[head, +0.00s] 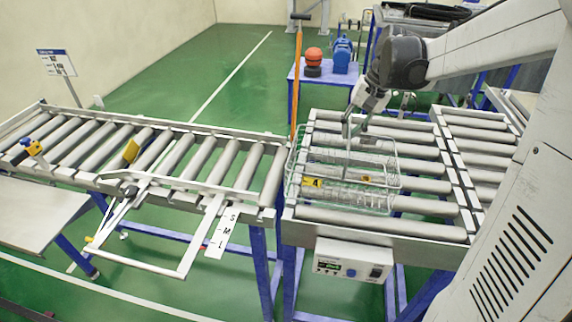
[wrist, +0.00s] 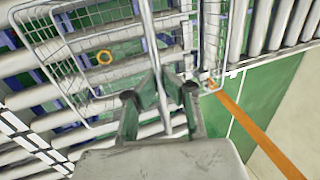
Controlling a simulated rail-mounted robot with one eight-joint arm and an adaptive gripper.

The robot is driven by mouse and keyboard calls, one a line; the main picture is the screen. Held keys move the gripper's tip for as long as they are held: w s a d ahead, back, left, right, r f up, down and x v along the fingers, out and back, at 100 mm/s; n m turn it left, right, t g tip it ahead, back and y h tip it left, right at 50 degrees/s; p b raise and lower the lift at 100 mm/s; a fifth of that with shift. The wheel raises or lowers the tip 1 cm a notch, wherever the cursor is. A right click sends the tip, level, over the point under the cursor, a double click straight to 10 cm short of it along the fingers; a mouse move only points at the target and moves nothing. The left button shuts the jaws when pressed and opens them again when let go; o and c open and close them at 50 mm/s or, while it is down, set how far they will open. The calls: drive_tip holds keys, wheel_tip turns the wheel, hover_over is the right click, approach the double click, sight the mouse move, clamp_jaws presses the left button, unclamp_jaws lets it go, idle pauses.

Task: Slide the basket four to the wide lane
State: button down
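A wire basket (head: 345,193) with a yellow tag marked 4 (head: 312,182) sits on the roller conveyor to the right of the gap. My gripper (head: 352,128) points down at the basket's upper far part. In the wrist view, the fingers (wrist: 160,85) are on either side of a thin metal bar (wrist: 150,35), seemingly the basket's handle. Whether they grip it is unclear. The basket's wire mesh (wrist: 60,60) shows beside it. A left roller conveyor (head: 190,160) has a white guide frame (head: 160,262) and a plate marked S, M, L (head: 222,232).
A control box (head: 352,262) hangs on the right conveyor's front. An orange post (head: 297,75) stands by the gap between the conveyors. A blue table (head: 325,75) with equipment stands behind. The left rollers look mostly clear.

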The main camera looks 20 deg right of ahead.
drive_tip(key=s+d, duration=0.3)
drive_tip(key=d, duration=0.2)
drive_tip(key=shift+d, duration=0.25)
idle(0.6)
drive_tip(key=shift+d, duration=0.1)
drive_tip(key=shift+s+d+b, duration=0.15)
drive_tip(key=shift+s+d, duration=0.35)
drive_tip(key=shift+d, duration=0.35)
drive_tip(key=shift+s+d+b, duration=0.15)
drive_tip(key=shift+s+d, duration=0.35)
drive_tip(key=shift+d, duration=0.35)
drive_tip(key=shift+s+d+b, duration=0.15)
drive_tip(key=shift+s+d, duration=0.35)
drive_tip(key=shift+d, duration=0.35)
drive_tip(key=c, duration=2.4)
unclamp_jaws()
drive_tip(key=o, duration=0.6)
drive_tip(key=shift+c, duration=0.2)
drive_tip(key=shift+r, duration=0.1)
wheel_tip(320, 180, up, 8)
drive_tip(key=p, duration=0.4)
drive_tip(key=shift+p, duration=0.4)
